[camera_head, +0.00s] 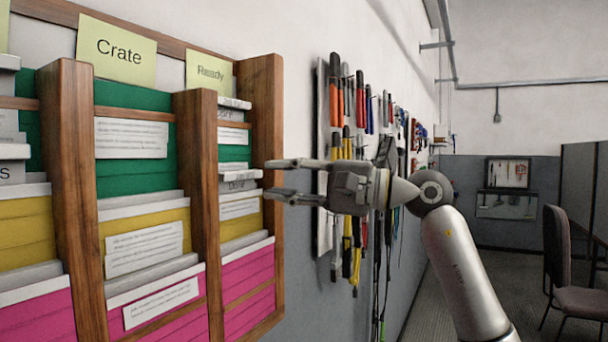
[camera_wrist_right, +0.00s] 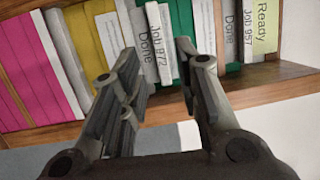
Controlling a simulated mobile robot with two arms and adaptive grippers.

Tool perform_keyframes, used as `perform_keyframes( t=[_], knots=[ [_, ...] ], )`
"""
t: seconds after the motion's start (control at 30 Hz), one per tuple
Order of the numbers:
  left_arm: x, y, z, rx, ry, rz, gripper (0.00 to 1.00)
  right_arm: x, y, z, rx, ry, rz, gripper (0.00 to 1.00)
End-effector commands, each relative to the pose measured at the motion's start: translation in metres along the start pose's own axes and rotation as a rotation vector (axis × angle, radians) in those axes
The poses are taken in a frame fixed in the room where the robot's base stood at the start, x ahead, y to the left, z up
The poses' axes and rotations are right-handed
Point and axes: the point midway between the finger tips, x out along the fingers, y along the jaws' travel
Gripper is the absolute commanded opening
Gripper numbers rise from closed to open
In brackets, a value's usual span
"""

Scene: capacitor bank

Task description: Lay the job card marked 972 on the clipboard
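The job card marked 972 (camera_wrist_right: 165,45), a white card reading "Job 972 Done", sticks out of the rack between a green and a yellow folder. In the head view it appears to be the white edge (camera_head: 240,177) in the right column, its number too small to read. My right gripper (camera_head: 268,179) is open beside the rack, its fingers pointing at this card. In the right wrist view the card lies between the open fingers (camera_wrist_right: 155,52), and no grip on it shows. No clipboard is seen. My left gripper is not in view.
The wooden rack (camera_head: 195,150) holds green, yellow and pink folders. A card marked 957 (camera_wrist_right: 247,40) sits near the "Ready" label (camera_head: 210,71). A tool board (camera_head: 322,150) hangs just beyond my right gripper. A chair (camera_head: 575,290) stands at far right.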

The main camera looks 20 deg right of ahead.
Motion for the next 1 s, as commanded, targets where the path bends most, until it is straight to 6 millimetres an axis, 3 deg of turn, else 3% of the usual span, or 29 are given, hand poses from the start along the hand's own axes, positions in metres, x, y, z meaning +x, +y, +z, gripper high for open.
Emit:
perform_keyframes(
  t=[0.43, 0.9, 1.0],
  knots=[
    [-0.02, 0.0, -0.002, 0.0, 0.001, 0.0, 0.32, 0.047, -0.001, 0.0, 0.001, -0.001, 0.001, 0.3],
    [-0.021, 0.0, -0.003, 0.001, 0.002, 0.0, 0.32, 0.055, 0.0, 0.0, 0.001, -0.001, -0.001, 0.3],
    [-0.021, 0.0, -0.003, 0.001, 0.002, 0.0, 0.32, 0.055, 0.0, 0.0, 0.001, -0.001, -0.001, 0.19]
  ],
)
